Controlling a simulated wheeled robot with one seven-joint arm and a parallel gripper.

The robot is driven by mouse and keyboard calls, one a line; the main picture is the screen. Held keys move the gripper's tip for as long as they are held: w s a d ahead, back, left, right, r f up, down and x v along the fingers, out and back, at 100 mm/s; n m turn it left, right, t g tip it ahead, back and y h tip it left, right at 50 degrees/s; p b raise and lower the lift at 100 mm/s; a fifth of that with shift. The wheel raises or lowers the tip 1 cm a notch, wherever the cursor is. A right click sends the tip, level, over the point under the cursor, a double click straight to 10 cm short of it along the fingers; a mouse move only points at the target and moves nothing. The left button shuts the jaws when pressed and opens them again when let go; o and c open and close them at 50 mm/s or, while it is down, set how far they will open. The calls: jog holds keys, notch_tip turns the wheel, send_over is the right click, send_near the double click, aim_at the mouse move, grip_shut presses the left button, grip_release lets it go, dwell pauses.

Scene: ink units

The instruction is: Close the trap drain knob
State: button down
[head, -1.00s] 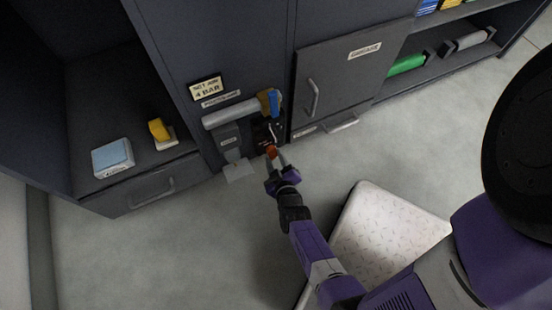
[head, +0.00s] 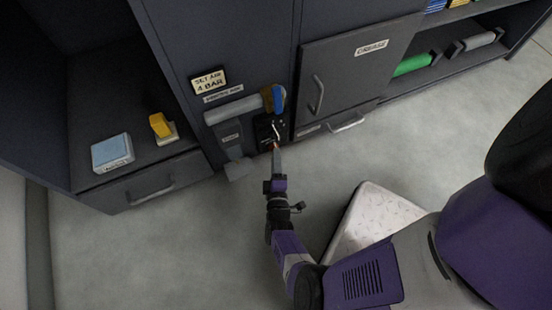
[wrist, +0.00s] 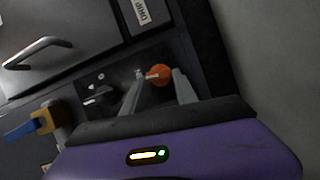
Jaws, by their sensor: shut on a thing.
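The small orange knob (wrist: 159,75) sits on a dark panel low on the cabinet front. In the wrist view it lies between the tips of my two grey fingers. My gripper (wrist: 160,82) is shut on it from the front. In the head view my gripper (head: 276,150) is seen edge-on at the dark panel, and only a sliver of orange shows at its tip. A black knob (wrist: 98,93) is beside the orange one in the wrist view, apart from my fingers.
A grey pipe with a blue valve handle (head: 277,98) is just above my gripper. A cabinet door with a handle (head: 318,94) is to its right. A grey tray (head: 240,169) juts out at the left. A pale patterned mat (head: 375,222) lies near my base.

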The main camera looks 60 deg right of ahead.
jog(key=shift+f+n+h, duration=0.15)
jog(key=shift+n+h, duration=0.15)
jog(key=shift+n, duration=0.4)
jog(key=c, duration=1)
grip_release()
jog(key=shift+o, duration=0.2)
jog(key=v, duration=0.8)
jog(key=shift+p, duration=0.4)
